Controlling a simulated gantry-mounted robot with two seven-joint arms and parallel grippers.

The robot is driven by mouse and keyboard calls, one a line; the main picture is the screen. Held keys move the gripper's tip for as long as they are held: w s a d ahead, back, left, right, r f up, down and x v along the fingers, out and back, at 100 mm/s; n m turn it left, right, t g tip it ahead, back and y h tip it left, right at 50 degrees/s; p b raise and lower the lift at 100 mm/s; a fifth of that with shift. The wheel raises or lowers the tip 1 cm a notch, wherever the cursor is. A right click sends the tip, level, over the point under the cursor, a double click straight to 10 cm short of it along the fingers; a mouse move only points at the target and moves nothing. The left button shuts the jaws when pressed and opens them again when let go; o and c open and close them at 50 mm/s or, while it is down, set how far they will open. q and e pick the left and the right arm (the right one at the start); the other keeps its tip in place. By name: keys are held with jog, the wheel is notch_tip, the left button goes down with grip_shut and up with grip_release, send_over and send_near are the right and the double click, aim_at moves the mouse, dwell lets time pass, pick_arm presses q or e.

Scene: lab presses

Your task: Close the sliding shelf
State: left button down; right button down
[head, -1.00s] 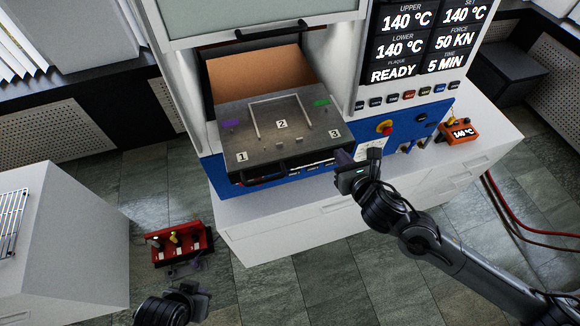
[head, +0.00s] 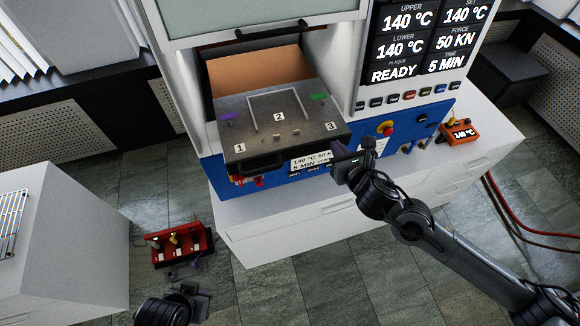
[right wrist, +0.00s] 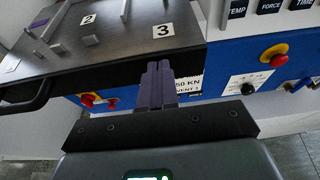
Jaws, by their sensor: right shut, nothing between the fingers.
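The sliding shelf (head: 292,136) is a dark metal plate marked 1, 2 and 3, sticking partly out of the press opening in the head view. A dark handle (head: 262,162) is on its front at the left. My right gripper (head: 340,153) is shut and empty at the front right corner of the shelf. In the right wrist view its purple-grey fingers (right wrist: 157,80) point at the shelf's front edge (right wrist: 186,60) below the 3; contact is hard to confirm. My left gripper (head: 190,292) is at the bottom of the head view, away from the shelf; its jaws are unclear.
The press's blue panel (head: 380,149) has a red and yellow stop button (head: 386,128). An orange device (head: 459,133) sits on the white counter at right. A red rack (head: 180,244) stands at lower left, near a white cabinet (head: 90,260). The raised door (head: 265,20) is above the opening.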

aim_at(325, 122)
jog(key=shift+w+a+b, duration=0.25)
jog(key=shift+w, duration=0.6)
jog(key=shift+w+a+b, duration=0.2)
jog(key=shift+w+a, duration=0.1)
jog(key=shift+w, duration=0.6)
jog(key=shift+w+a+b, duration=0.25)
jog(key=shift+w, duration=0.7)
jog(key=shift+w+a, duration=0.15)
jog(key=shift+w, duration=0.2)
jog(key=shift+w+a+b, duration=0.2)
jog(key=shift+w+b, duration=0.2)
jog(key=shift+w, duration=0.35)
jog(key=shift+w+a+b, duration=0.25)
jog(key=shift+w+b, duration=0.1)
jog(key=shift+w, duration=0.35)
jog(key=shift+w+a+b, duration=0.2)
jog(key=shift+w+b, duration=0.2)
jog(key=shift+w, duration=0.35)
